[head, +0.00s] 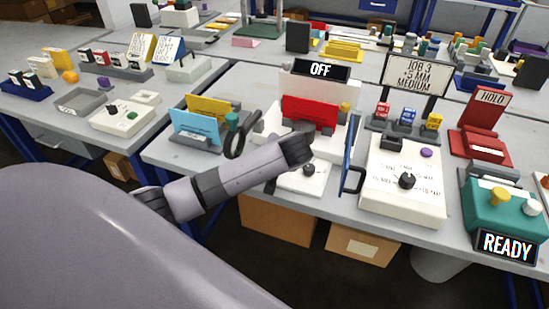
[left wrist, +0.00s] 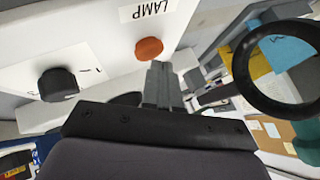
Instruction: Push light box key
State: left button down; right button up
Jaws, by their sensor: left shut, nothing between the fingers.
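The light box (head: 345,125) is a white unit with a red panel (head: 310,112) and a dark sign reading OFF (head: 320,69). In the left wrist view, an orange round key (left wrist: 149,48) sits on its white face below a LAMP label (left wrist: 148,9). My left gripper (left wrist: 158,72) is shut and empty, its tips close below and slightly right of the key in that view; I cannot tell whether they touch. In the head view my left arm crosses in front of the box and hides the key. My right gripper is not in view.
A black ring (head: 240,136) stands close left of my arm, with a rack of coloured cards (head: 197,125) beyond. A dark knob (left wrist: 58,84) is left of my fingers. A blue-framed panel (head: 348,155) and a white knob box (head: 402,190) stand to the right.

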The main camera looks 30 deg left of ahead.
pick_arm(q)
notch_tip(320, 180, up, 4)
jog(key=p, duration=0.3)
jog(key=shift+f, duration=0.1)
jog(key=shift+r, duration=0.85)
jog(key=s+d+f, duration=0.1)
jog(key=s, duration=0.1)
jog(key=s+d+f+m+h, duration=0.1)
jog(key=s+d+f, duration=0.1)
jog(key=s+d+f+h, duration=0.1)
jog(key=s+d+f, duration=0.1)
jog(key=shift+s+d, duration=0.15)
jog(key=shift+s, duration=0.1)
jog(key=s+d+m+g+h, duration=0.1)
jog(key=s+d+h, duration=0.2)
jog(key=s, duration=1)
jog(key=s+d+m+g+h, duration=0.1)
jog(key=s+d+h, duration=0.1)
jog(key=s, duration=1)
jog(key=w+d+f+t+h, duration=0.2)
jog(key=w+f+t, duration=0.4)
jog(key=f, duration=0.3)
jog(key=shift+d+t, duration=0.3)
jog(key=shift+d, duration=0.25)
